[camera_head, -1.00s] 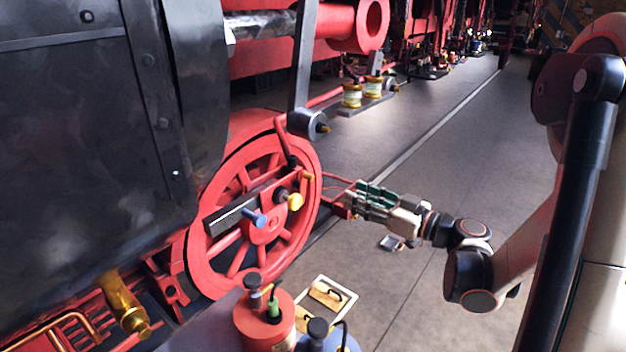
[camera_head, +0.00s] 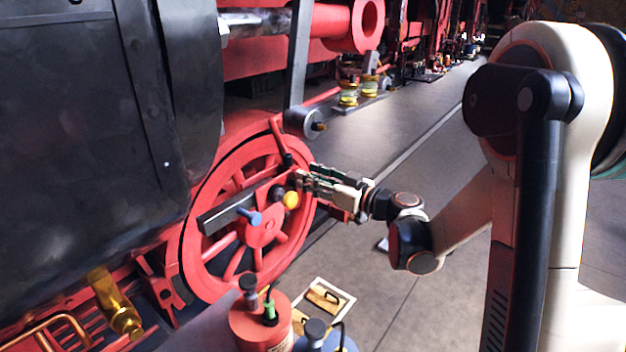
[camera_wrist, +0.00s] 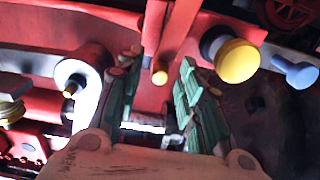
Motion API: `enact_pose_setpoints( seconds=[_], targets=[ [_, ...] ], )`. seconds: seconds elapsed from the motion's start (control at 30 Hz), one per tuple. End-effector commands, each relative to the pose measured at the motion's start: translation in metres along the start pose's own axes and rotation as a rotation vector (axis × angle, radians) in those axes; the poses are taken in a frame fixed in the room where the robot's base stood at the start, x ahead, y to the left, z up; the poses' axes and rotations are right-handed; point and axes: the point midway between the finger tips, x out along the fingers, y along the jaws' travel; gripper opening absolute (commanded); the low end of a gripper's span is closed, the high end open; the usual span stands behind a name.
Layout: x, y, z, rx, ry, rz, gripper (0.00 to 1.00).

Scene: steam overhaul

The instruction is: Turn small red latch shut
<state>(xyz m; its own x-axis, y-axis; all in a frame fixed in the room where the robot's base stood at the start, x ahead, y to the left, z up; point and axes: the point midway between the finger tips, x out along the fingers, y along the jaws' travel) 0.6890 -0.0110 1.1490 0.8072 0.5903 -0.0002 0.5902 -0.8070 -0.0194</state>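The red wheel (camera_head: 191,262) with its rod and knobs stands at the left of the head view. My gripper (camera_head: 301,180) is at the wheel's right side, beside the yellow knob (camera_head: 291,200). In the wrist view my gripper (camera_wrist: 160,62) is open, its green-padded fingers on either side of the bar with gaps visible. Whether the fingertips reach past the bar's tip is unclear. In the head view the fingers hide the latch.
A blue knob (camera_head: 250,216) is on the rod left of the yellow one. A grey cylinder (camera_head: 304,122) hangs higher up. Red and blue containers stand below.

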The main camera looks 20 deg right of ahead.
Motion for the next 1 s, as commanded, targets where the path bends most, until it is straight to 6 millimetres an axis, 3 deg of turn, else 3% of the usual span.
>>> enact_pose_setpoints(
  seconds=[0.17, 0.3, 0.73, 1.0],
  targets=[
    [-0.0001, 0.0000, -0.0001, 0.000, 0.000, 0.000, 0.33],
    [-0.0002, 0.0001, -0.0001, 0.000, 0.000, 0.000, 0.01],
    [-0.0003, 0.0014, 0.0007, 0.035, 0.000, 0.000, 0.00],
    [-0.0002, 0.0068, 0.0029, 0.192, 0.000, 0.000, 0.00]
  ],
)
